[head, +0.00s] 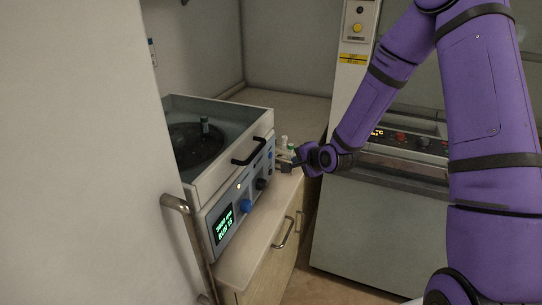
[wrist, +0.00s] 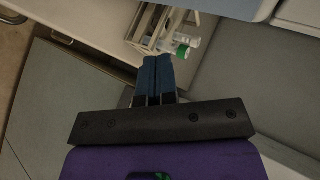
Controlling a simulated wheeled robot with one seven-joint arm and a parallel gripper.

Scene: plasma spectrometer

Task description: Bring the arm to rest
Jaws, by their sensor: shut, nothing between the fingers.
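My purple arm (head: 385,80) reaches from the right side of the head view, bent at the elbow, toward the counter. My gripper (head: 284,165) is at the counter's edge, just right of the benchtop machine's front. In the wrist view my gripper (wrist: 158,60) has its two blue fingers together with nothing between them. The green-capped tube (head: 291,149) also shows behind the gripper in the head view. I cannot tell whether the fingers touch the rack.
The benchtop machine (head: 222,190) has a lit display and an open top with a dark rotor (head: 195,147) holding a tube. A large grey cabinet (head: 375,230) stands right of the counter (head: 262,225). A pale panel (head: 90,160) fills the left. Some floor shows between.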

